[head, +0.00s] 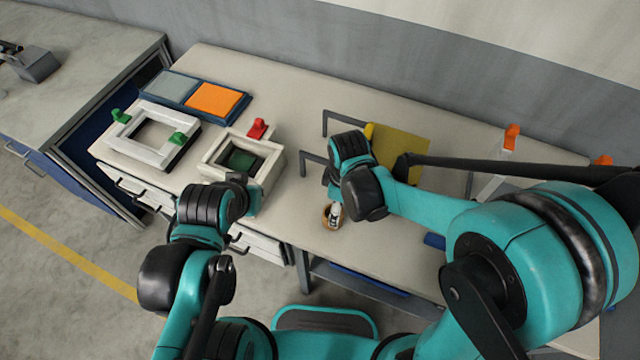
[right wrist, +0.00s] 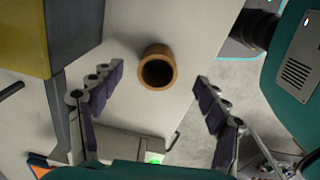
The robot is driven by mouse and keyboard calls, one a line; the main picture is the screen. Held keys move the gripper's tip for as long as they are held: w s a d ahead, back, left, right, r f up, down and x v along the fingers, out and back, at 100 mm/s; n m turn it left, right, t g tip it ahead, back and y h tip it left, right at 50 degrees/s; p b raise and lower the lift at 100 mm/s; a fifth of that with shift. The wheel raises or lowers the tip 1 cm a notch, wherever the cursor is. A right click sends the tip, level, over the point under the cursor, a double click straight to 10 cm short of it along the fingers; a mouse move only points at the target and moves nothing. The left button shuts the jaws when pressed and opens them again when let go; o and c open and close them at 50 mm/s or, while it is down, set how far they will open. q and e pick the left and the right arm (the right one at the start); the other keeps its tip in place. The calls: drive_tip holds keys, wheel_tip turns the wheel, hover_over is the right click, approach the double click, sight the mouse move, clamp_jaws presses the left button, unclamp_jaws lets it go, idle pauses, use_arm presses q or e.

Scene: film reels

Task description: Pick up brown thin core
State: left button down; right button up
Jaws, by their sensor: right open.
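The brown thin core (right wrist: 158,52) is a short hollow brown ring standing upright on the light table (right wrist: 120,120), its dark opening facing my right wrist camera. In the head view the core (head: 325,222) is partly hidden by my right gripper (head: 335,209), which points down over it. In the right wrist view my right gripper (right wrist: 159,76) is open, with one finger to each side of the core and visible gaps between. My left gripper (head: 240,183) hangs by the white box with the green inside; its fingers are too small and dark to read.
A yellow panel (head: 398,145) on a dark stand is behind my right gripper. A white frame with green clips (head: 150,155), a white box with a red clip (head: 212,160) and a tray with grey and orange panels (head: 246,101) are left. Table around the core is clear.

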sight(326, 211)
drive_tip(key=shift+n, duration=0.5)
drive_tip(key=f+b, duration=0.1)
drive_tip(key=f, duration=0.1)
drive_tip(key=a+f, duration=0.1)
drive_tip(key=f, duration=0.2)
drive_tip(key=f+b, duration=0.1)
drive_tip(key=f, duration=0.2)
drive_tip(key=shift+w+a+f+b, duration=0.15)
drive_tip(key=shift+w+f+b, duration=0.05)
drive_tip(key=shift+w+b, duration=0.1)
use_arm(q)
drive_tip(key=shift+w+a+f, duration=0.1)
drive_tip(key=shift+w+f, duration=0.05)
drive_tip(key=shift+f, duration=0.3)
drive_tip(key=shift+w+a+f, duration=0.1)
drive_tip(key=shift+f, duration=0.35)
use_arm(e)
drive_tip(key=c, duration=1.2)
